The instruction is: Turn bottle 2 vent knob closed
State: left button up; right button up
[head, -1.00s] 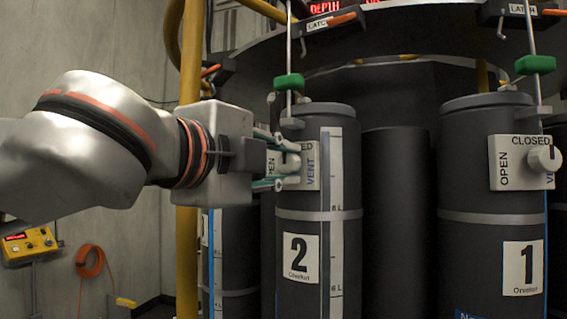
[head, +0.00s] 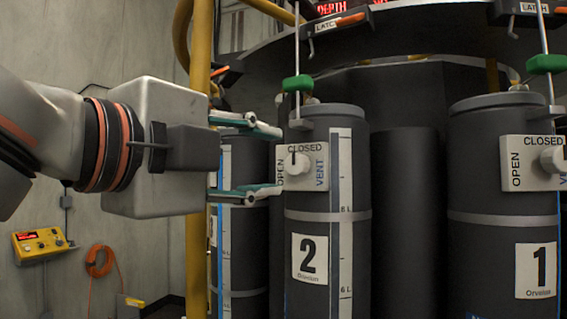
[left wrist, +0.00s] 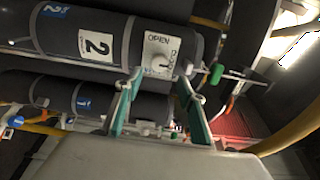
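Bottle 2 (head: 327,235) is a dark cylinder with a white "2" label. Its white vent plate (head: 320,180) reads OPEN at left, CLOSED on top and VENT at right. The round pale vent knob (head: 298,163) has a dark mark that appears to point up, towards CLOSED. My left gripper (head: 279,160) is open and empty, its fingertips just left of the knob, one higher and one lower. The left wrist view shows the knob (left wrist: 160,64) clear beyond the two spread fingers (left wrist: 161,79). My right gripper is not in view.
Bottle 1 (head: 500,235) with its own knob (head: 553,160) stands to the right. A green-handled latch rod (head: 298,83) rises above bottle 2. A yellow post (head: 198,240) stands behind my left gripper. A yellow control box (head: 40,244) is at the lower left.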

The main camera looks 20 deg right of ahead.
pick_arm(q)
jog(key=shift+v, duration=2.25)
jog(key=shift+f, duration=0.1)
